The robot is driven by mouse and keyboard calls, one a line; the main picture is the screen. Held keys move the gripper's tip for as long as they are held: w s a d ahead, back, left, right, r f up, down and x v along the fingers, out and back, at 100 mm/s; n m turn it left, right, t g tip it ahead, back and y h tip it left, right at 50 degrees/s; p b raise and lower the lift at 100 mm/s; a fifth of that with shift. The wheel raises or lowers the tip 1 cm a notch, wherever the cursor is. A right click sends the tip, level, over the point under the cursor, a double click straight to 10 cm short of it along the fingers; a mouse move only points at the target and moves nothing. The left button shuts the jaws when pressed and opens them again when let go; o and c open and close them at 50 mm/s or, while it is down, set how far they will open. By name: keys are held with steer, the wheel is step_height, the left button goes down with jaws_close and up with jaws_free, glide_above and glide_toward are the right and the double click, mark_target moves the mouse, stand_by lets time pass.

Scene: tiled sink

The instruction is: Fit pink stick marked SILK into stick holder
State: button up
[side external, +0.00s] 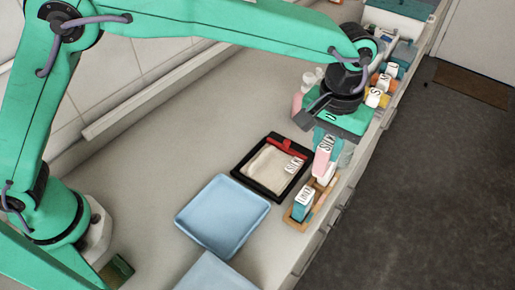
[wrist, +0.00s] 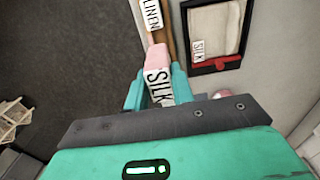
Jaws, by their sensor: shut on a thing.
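The pink stick marked SILK (side external: 322,161) is held in my gripper (side external: 331,140), with its label facing up. In the wrist view the pink stick (wrist: 157,56) sits between the two teal fingers (wrist: 157,90). The wooden stick holder (side external: 290,219) stands near the counter's front edge. A teal stick marked LINEN (side external: 303,203) stands in it, and its label also shows in the wrist view (wrist: 150,13). The pink stick is at the holder's far end; whether its lower end is inside a slot is hidden.
A black tray (side external: 240,173) with a pale cloth, red clip and SILK label lies beside the holder. A blue tray (side external: 222,213) lies nearer my base. Several labelled sticks (side external: 378,90) stand farther along the counter. The counter drops to the floor on the right.

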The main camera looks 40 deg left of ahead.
mark_target(318, 177)
steer(key=shift+f, duration=5)
steer(key=shift+f, duration=0.15)
steer(key=o, duration=1)
step_height(318, 177, up, 12)
steer(key=shift+r, duration=0.15)
